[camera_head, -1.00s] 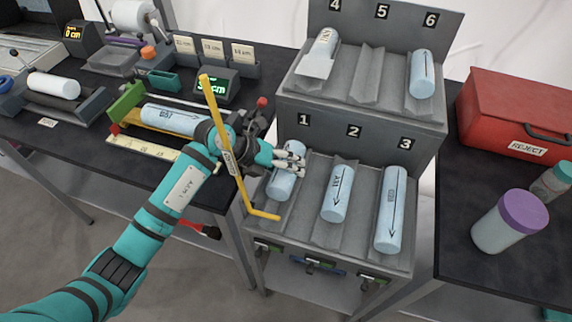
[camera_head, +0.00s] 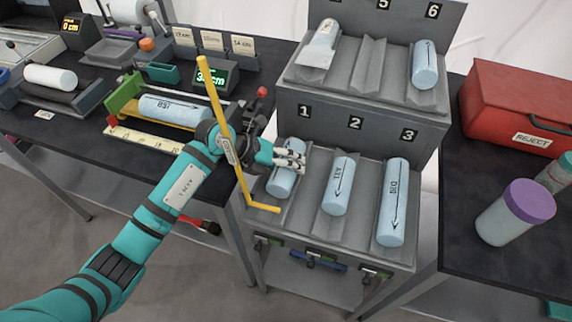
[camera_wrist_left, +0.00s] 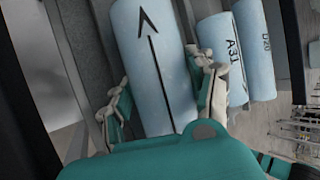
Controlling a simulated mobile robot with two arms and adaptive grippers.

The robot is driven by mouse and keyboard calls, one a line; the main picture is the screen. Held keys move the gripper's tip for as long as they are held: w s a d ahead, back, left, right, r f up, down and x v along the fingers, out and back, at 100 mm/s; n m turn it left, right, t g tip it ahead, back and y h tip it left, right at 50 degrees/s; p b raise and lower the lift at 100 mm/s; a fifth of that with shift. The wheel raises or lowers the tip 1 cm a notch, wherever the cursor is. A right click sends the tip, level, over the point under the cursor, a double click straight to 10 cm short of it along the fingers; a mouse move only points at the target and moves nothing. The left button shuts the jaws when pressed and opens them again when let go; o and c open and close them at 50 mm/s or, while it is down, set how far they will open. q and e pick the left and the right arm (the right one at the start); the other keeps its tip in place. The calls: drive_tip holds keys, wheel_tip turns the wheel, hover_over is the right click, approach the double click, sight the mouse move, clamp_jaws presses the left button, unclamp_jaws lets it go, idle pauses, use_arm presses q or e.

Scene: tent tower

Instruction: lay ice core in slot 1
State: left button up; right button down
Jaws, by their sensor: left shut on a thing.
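The pale blue ice core (camera_head: 283,180) is in slot 1 (camera_head: 304,155) of the grey rack, lying along the trough with its lower end toward the front. I cannot tell whether it rests fully on the slot floor. My left gripper (camera_head: 290,158) is shut around its upper part, and the fingers hide some of it. In the left wrist view the core (camera_wrist_left: 152,65), with a black arrow along it, sits between the two fingers (camera_wrist_left: 165,95). My right gripper is not in view.
Slots 2 and 3 hold other cores (camera_head: 338,185) (camera_head: 393,203). A yellow bent bar (camera_head: 222,105) crosses in front of my left wrist. Another core (camera_head: 175,108) lies on the yellow tray at left. A red reject box (camera_head: 510,105) stands at right.

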use_arm(q)
drive_tip(key=shift+s+a+f, duration=0.1)
drive_tip(key=shift+s+f, duration=0.25)
drive_tip(key=shift+f, duration=0.45)
drive_tip(key=shift+c, duration=0.5)
drive_tip(key=o, duration=1.3)
drive_tip(key=shift+f, duration=0.1)
drive_tip(key=o, duration=0.5)
drive_tip(key=shift+w+f, duration=0.1)
drive_tip(key=shift+w, duration=0.15)
